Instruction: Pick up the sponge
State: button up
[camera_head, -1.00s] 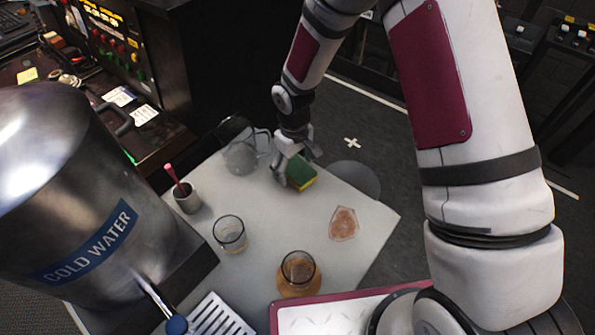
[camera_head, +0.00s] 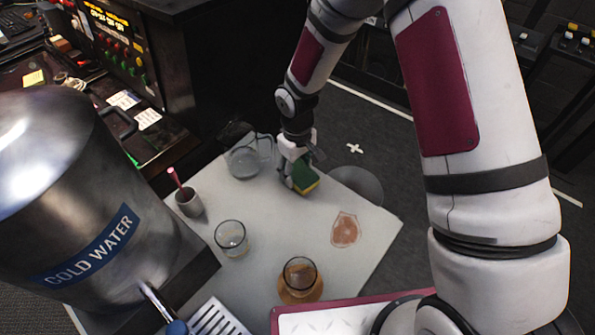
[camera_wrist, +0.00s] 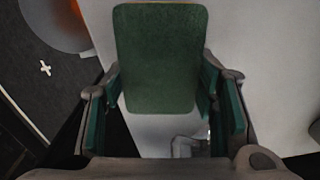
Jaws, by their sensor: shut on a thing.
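The sponge (camera_head: 306,181), green with a yellow side, is in my gripper (camera_head: 297,170) at the far end of the light table (camera_head: 352,190). In the wrist view the sponge's green face (camera_wrist: 160,60) fills the space between the two fingers of my gripper (camera_wrist: 160,95), which are shut on its sides. Whether the sponge touches the table is hard to tell from these views.
A glass pitcher (camera_head: 244,160) stands left of my gripper. A cup with a pink-handled item (camera_head: 189,203), an empty glass (camera_head: 231,239) and an amber-filled flask (camera_head: 300,283) stand nearer. A cold water dispenser (camera_head: 90,190) is at left.

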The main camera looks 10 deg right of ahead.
aim_at(297, 169)
jog(key=shift+r, duration=0.45)
notch_tip(297, 169, up, 2)
jog(key=shift+w+r+b, duration=0.1)
jog(key=shift+b, duration=0.2)
jog(key=s+a, duration=0.1)
jog(key=s, duration=0.4)
jog(key=s+a+r, duration=0.1)
jog(key=s+a, duration=0.1)
jog(key=s, duration=0.3)
jog(key=s+a+b, duration=0.1)
jog(key=s+a, duration=0.1)
jog(key=s, duration=0.3)
jog(key=shift+s+r, duration=0.15)
jog(key=shift+s, duration=0.1)
jog(key=c, duration=0.3)
jog(key=shift+w+d, duration=0.1)
